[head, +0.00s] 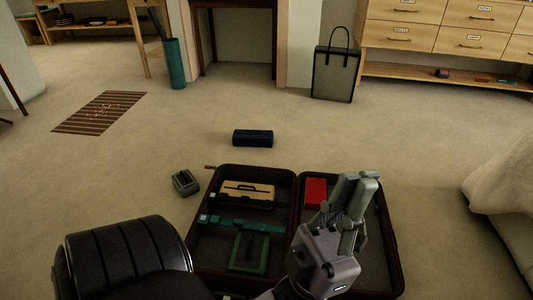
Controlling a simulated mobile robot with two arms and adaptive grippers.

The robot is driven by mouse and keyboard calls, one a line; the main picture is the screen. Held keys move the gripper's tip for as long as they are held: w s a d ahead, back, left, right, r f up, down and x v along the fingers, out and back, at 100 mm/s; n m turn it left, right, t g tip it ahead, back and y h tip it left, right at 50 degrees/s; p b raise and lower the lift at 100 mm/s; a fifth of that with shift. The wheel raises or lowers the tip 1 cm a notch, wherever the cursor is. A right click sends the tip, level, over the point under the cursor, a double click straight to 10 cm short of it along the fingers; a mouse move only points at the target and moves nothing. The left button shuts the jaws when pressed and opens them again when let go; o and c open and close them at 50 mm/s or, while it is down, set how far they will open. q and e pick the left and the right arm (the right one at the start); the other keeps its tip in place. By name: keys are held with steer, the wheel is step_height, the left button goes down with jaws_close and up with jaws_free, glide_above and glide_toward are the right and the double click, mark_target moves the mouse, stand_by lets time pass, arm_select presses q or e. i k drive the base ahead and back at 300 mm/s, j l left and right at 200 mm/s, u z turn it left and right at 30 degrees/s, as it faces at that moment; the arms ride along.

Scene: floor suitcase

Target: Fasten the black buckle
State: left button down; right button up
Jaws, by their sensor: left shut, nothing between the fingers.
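An open suitcase (296,180) lies on the carpet, its two dark-rimmed halves side by side. A teal strap (262,227) runs across the left half, with a small pale piece (203,218) near its left end. I cannot make out a black buckle clearly; it may be too small, dark or hidden. My right gripper is not in view.
The left half holds a tan case (248,190) and a green item (249,253); the right half holds a red box (315,192). A dark blue box (253,138) and a grey object (185,182) lie on the floor nearby. A pale draped piece (505,185) stands right.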

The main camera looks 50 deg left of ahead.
mark_target(222, 198)
steer(key=k+j+z, duration=0.1)
steer(key=j, duration=0.3)
steer(key=k+j+z, duration=0.1)
steer(key=j, duration=0.35)
steer(key=k+j+z, duration=0.15)
steer(key=j, duration=0.25)
steer(key=j+z, duration=0.1)
steer(key=j, duration=0.3)
steer(key=k+j+z, duration=0.1)
steer(key=j, duration=0.25)
steer(key=k+j, duration=0.2)
steer(key=j, duration=0.15)
steer(key=k+j, duration=0.15)
steer(key=j, duration=0.25)
steer(key=k+j, duration=0.2)
steer(key=j, duration=0.15)
